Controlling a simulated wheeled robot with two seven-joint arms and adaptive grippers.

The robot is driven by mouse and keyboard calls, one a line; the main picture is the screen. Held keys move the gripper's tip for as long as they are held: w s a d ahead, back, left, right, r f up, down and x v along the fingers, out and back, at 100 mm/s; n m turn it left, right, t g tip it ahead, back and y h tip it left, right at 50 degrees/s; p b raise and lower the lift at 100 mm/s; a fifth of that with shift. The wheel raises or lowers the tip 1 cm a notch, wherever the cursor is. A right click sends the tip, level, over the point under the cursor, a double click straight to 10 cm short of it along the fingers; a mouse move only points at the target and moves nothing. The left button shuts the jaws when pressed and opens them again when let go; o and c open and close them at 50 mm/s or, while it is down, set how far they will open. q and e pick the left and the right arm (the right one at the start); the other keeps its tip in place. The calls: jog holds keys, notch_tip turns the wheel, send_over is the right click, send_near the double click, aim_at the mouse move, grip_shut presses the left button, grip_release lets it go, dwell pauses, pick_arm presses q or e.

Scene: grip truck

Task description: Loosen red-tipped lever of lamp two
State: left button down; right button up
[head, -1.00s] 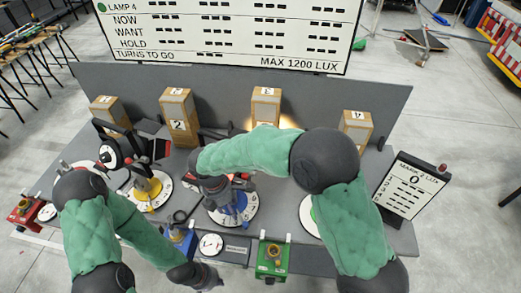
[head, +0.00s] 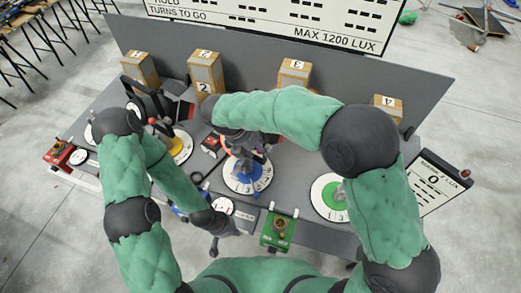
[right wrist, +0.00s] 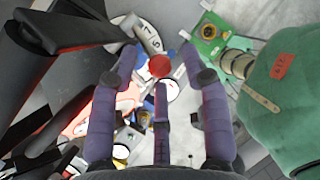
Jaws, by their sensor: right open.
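My right gripper (right wrist: 160,68) is open in the right wrist view, its purple fingers spread around a red ball tip (right wrist: 160,66) in the picture; I cannot tell whether they touch it. In the head view the right arm reaches left over the table, and its gripper is mostly hidden near a lamp on a blue-centred dial (head: 247,178). A black lamp (head: 150,100) with another red ball (head: 152,121) stands left, above a yellow-centred dial (head: 180,146). My left gripper (head: 218,240) hangs low near the front edge; its fingers are too unclear to read.
Numbered wooden boxes (head: 205,72) stand along the grey back panel. A green module (head: 279,228) sits at the front edge and a red one (head: 59,154) at the far left.

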jog(key=shift+x, duration=1.15)
grip_shut()
jog(key=shift+f, duration=0.1)
jog(key=shift+s, duration=0.1)
jog(key=shift+f, duration=0.1)
